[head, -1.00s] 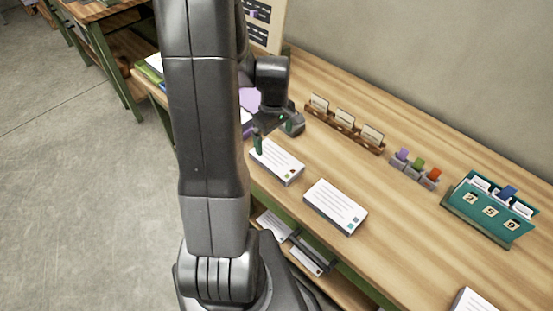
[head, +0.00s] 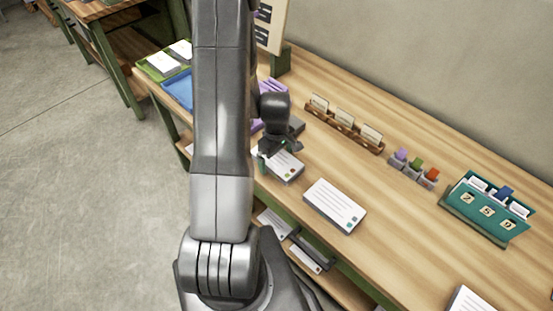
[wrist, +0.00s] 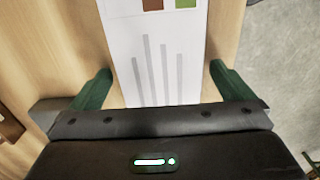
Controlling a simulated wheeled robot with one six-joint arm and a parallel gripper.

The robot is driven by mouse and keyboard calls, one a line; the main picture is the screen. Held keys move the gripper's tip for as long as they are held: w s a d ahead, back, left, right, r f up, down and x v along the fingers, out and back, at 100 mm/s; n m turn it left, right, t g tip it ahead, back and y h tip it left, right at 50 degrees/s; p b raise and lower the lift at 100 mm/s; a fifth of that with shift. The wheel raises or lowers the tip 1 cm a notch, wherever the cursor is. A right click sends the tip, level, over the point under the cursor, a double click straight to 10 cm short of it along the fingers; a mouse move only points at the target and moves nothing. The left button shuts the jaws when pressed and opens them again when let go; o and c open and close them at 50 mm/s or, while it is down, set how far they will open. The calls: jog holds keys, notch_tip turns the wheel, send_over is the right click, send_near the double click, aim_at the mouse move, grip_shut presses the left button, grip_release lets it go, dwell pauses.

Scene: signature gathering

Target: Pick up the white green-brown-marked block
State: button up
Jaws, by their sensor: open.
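The white block with green and brown marks (head: 287,170) lies flat on the wooden table in the head view, partly hidden by my gripper. In the wrist view, the white block (wrist: 130,35) has grey lines, with a brown and a green square at its far end. My gripper (head: 279,153) is open just above the block's far part. In the wrist view, the green fingers of my gripper (wrist: 160,75) stand on either side of the block, with a gap at each side. I cannot tell how high they are above the table.
Another white block (head: 335,205) lies to the right, apart. Behind are a wooden card holder (head: 343,126), small coloured tabs (head: 414,168) and a teal number stand (head: 487,210). A blue tray (head: 178,88) is at the left. My arm hides part of the table.

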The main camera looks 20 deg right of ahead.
jog(key=shift+f, duration=0.25)
jog(key=c, duration=1.2)
jog(key=shift+o, duration=0.2)
jog(key=shift+r, duration=0.15)
